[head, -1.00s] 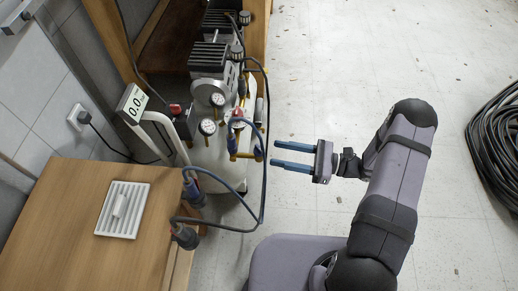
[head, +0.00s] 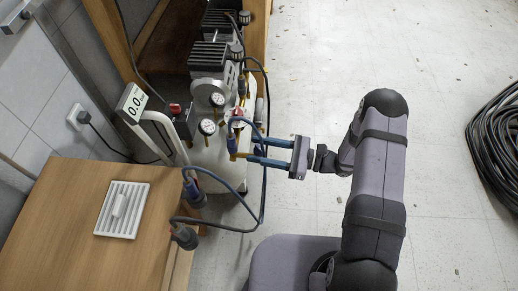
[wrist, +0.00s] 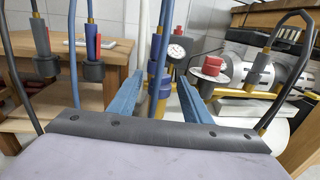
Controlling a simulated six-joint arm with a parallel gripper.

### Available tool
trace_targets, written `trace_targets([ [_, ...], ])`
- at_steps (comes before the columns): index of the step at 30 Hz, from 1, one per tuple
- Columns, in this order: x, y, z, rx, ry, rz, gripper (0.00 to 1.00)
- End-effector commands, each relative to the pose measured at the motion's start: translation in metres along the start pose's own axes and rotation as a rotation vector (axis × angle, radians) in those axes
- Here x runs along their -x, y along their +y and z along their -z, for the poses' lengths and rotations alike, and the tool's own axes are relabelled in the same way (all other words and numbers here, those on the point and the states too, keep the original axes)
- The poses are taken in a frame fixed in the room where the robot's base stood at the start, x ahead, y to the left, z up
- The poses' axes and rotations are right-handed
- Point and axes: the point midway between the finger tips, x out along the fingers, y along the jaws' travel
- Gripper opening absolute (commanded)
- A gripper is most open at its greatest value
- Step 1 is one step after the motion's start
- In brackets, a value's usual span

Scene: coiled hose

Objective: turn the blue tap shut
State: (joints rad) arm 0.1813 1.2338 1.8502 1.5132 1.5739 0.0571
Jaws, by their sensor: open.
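The blue tap (wrist: 155,82) shows in the wrist view as a dark blue piece on a brass fitting (wrist: 153,108), upright in the middle between my two fingers. My gripper (head: 250,149) is open, with its blue fingers reaching left to the compressor's brass fittings in the head view. In the wrist view my gripper (wrist: 160,79) has one finger on each side of the tap. I cannot tell whether either finger touches it.
The compressor (head: 212,65) with gauges (head: 207,127) stands behind the fittings. A dark hose (head: 262,200) loops down close to my fingers. A wooden table (head: 65,220) is at lower left. A coiled hose (head: 495,140) lies far right.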

Motion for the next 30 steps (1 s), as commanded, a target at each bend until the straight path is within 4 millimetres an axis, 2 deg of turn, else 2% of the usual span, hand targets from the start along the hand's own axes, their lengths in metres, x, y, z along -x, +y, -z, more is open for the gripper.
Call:
trace_targets([
  [9,-0.0033,-0.0002,-0.0001,0.000,0.000,0.001,0.44],
  [10,-0.0032,-0.0001,-0.0001,0.000,0.000,0.001,0.42],
  [15,-0.0031,-0.0001,-0.0002,0.000,0.000,0.001,0.03],
  [23,-0.0030,-0.0001,0.0004,0.000,0.000,-0.013,0.03],
  [30,-0.0029,-0.0007,0.0024,0.002,0.000,-0.101,0.03],
])
